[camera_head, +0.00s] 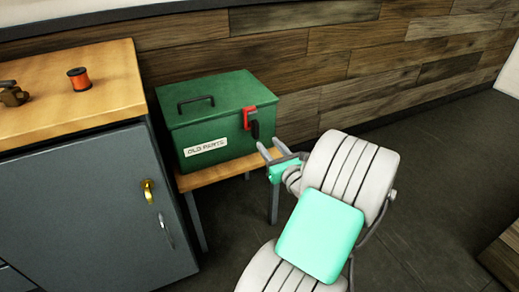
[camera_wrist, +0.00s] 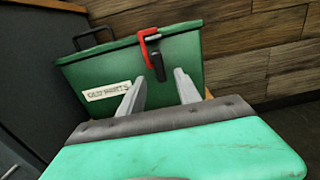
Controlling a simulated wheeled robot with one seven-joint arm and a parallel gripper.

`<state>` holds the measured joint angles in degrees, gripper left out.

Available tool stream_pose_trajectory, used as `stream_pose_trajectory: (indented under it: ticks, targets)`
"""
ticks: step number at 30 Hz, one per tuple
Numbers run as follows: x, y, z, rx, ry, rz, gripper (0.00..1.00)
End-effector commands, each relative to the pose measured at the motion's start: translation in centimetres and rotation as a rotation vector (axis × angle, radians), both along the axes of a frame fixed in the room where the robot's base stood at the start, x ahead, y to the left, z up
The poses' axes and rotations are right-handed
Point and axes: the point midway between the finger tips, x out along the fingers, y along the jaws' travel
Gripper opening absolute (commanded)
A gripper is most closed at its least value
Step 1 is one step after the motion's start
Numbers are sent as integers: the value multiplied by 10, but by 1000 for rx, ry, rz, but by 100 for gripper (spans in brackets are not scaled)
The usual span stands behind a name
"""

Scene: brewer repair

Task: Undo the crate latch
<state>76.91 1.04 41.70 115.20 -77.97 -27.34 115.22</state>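The green crate (camera_head: 210,126) with an "OLD PARTS" label sits on a small wooden stand, its lid down. Its latch (camera_head: 250,119) is a red bracket with a dark handle hanging down on the crate's right side. In the wrist view the red latch (camera_wrist: 147,45) and dark handle show on the green crate (camera_wrist: 185,62), above and between my fingers. My gripper (camera_head: 270,150) is open and empty, in front of the crate and just below right of the latch, apart from it. It also shows in the wrist view (camera_wrist: 160,88) with its two grey fingers spread.
A grey cabinet (camera_head: 90,200) with a wooden top stands left of the crate, carrying a red spool (camera_head: 79,79) and a dark metal part (camera_head: 12,95). The wooden stand (camera_head: 215,174) is under the crate. A wood-plank wall (camera_head: 340,70) is behind.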

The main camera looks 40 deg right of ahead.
Motion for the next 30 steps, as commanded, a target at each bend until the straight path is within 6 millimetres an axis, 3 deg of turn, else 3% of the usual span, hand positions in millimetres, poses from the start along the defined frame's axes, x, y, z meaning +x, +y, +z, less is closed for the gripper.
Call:
stream_pose_trajectory:
  ticks: [12,21,30]
  targets:
    - [67,-18,2,-3,0,6,40]
    - [72,-20,3,-3,1,2,40]
    - [72,-20,3,-4,2,3,16]
